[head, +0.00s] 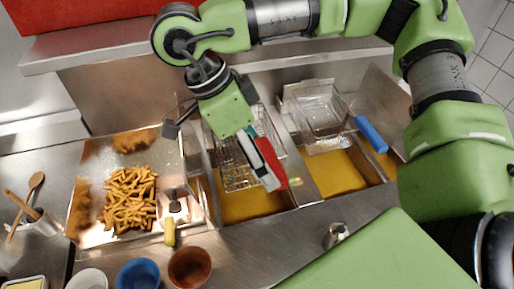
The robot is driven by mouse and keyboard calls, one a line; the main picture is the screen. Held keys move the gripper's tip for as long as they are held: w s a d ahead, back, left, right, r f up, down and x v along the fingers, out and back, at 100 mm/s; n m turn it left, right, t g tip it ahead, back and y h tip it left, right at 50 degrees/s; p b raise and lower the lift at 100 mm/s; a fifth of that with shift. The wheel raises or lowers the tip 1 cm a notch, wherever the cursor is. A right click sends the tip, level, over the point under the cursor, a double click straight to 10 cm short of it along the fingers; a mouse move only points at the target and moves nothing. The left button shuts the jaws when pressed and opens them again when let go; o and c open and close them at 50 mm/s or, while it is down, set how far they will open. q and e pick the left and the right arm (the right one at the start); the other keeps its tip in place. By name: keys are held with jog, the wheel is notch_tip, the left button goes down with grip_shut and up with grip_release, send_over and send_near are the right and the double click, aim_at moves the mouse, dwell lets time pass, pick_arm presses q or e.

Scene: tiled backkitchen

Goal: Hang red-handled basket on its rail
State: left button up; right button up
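The red-handled basket is a wire basket (238,177) over the left oil well of the fryer. Its red handle (271,163) points toward the front right. My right gripper (261,166) comes down from above with its pale finger lying right along the handle. The second finger is hidden, so I cannot tell whether the grip is closed. The gripper and wrist cover part of the basket and the rail area behind it. I cannot make out whether the basket touches the oil or the rail. My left gripper is not in view.
A second basket (319,108) with a blue handle (371,134) is at the back of the right well (331,173). A tray of fries (129,198) with a yellow-handled scoop (169,232) is on the left. Bowls (138,275) line the front left. The front counter has clear space.

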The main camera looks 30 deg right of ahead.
aim_at(255, 138)
jog(key=w, duration=0.2)
jog(key=w+d+p, duration=0.1)
jog(key=w, duration=0.2)
jog(key=shift+w+d+p, duration=0.1)
jog(key=shift+d+p, duration=0.1)
jog(key=shift+p, duration=0.1)
jog(key=shift+w+d, duration=0.1)
jog(key=shift+w, duration=0.3)
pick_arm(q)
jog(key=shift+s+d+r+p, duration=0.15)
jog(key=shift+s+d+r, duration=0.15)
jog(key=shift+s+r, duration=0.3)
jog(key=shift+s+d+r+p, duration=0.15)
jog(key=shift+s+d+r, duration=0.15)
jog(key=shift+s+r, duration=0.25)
pick_arm(e)
jog(key=shift+w+d, duration=0.25)
jog(key=shift+w, duration=0.6)
jog(key=shift+w+d, duration=0.2)
jog(key=shift+w, duration=0.7)
jog(key=shift+w+d, duration=0.25)
jog(key=shift+w, duration=0.6)
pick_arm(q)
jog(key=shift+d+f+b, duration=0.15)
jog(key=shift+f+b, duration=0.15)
pick_arm(e)
jog(key=shift+f, duration=0.3)
